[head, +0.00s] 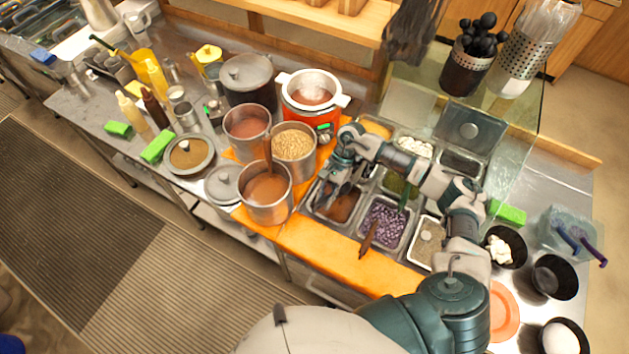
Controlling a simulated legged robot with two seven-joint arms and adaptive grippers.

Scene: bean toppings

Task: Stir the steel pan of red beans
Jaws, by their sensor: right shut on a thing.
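The steel pan of red beans (331,221) is set in the topping counter, with reddish-brown beans (343,207) in it. My right gripper (332,190) is over the left back part of this pan, pointing down. It is shut on a utensil that it mostly hides; I cannot tell how deep the utensil reaches into the beans. The right arm crosses the counter from the lower right. My left gripper is not in view.
A pan of purple beans (384,222) with a brown-handled utensil (369,238) is just right. Tall pots of brown liquid (266,190) and grain (293,143) stand left. An orange board (320,255) runs along the front. A glass guard (515,110) stands behind.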

